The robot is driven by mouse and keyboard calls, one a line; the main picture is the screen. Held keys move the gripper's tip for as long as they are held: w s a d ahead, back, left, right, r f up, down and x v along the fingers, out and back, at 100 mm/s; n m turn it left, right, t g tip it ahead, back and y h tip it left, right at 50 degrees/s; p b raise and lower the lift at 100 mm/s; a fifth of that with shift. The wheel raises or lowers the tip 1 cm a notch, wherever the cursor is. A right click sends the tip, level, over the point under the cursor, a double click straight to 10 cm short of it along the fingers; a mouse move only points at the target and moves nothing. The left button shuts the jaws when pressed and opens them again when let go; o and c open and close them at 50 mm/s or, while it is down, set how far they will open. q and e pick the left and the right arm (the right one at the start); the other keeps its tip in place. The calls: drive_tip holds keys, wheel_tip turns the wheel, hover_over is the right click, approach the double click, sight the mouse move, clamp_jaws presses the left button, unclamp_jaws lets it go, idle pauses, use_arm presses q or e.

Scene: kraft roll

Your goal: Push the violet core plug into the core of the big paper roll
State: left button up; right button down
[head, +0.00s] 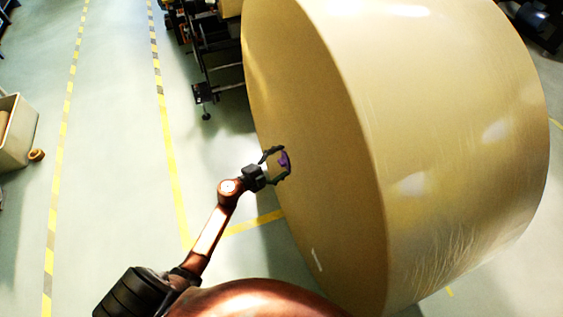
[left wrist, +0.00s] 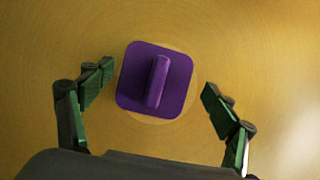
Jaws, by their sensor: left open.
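The big paper roll (head: 325,130) stands on its curved side, its flat end facing my left arm. The violet core plug (head: 285,160) is at the middle of that end. In the left wrist view the plug (left wrist: 172,80) shows a square violet plate with a raised grip bar, slightly tilted. A paler round patch shows around its lower right edge, and the plate covers most of it. How deep the plug sits cannot be told. My left gripper (head: 284,165) is open, its fingers (left wrist: 158,102) on either side of the plug and apart from it. My right gripper is not in view.
A pale bin (head: 14,135) stands at the far left, with a small brown ring (head: 37,155) on the floor beside it. A dark metal frame (head: 215,60) stands behind the roll's left side. Yellow floor lines (head: 165,120) cross open floor at left.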

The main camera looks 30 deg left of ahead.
use_arm(q)
drive_tip(key=shift+a, duration=0.1)
drive_tip(key=shift+s+a, duration=0.15)
drive_tip(key=shift+s, duration=0.15)
drive_tip(key=v, duration=1.1)
drive_tip(key=shift+s, duration=0.2)
